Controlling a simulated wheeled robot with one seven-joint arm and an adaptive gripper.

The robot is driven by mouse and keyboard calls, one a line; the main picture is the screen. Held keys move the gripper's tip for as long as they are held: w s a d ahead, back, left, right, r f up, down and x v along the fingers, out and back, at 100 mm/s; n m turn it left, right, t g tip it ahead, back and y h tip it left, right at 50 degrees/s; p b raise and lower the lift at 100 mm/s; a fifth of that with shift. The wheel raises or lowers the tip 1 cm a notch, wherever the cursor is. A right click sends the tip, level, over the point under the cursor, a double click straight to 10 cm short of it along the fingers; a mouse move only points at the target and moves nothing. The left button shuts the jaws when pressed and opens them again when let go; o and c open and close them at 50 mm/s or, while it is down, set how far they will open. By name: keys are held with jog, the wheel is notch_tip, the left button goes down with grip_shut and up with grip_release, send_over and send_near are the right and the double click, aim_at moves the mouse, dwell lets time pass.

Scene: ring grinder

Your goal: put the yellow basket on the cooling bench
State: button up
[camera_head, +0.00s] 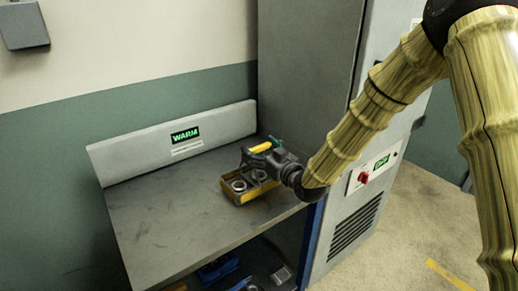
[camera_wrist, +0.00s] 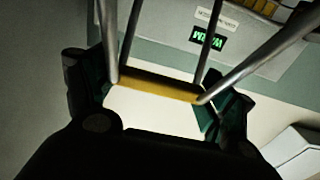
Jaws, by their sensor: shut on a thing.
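The yellow basket (camera_head: 262,190) is a small open tray with yellow edges and grey rings inside. It is at the right part of a grey bench (camera_head: 165,225) whose back panel carries a lit green WARM sign (camera_head: 185,135). I cannot tell whether the basket touches the bench top or is just above it. My gripper (camera_head: 266,151) is shut on the basket's yellow handle, above the tray. In the wrist view the yellow handle (camera_wrist: 160,87) lies between the fingers, with thin metal rods running from it. Part of the basket is hidden by my gripper.
A tall grey cabinet (camera_head: 305,70) stands right of the bench, with a red knob (camera_head: 363,177) and a small green display (camera_head: 382,162). Blue items (camera_head: 218,268) lie on a shelf below the bench top. The bench top's left part is clear.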

jog(key=o, duration=1.5)
jog(key=shift+s, duration=0.1)
jog(key=shift+d, duration=0.1)
jog(key=b+v, duration=0.2)
jog(key=v, duration=1)
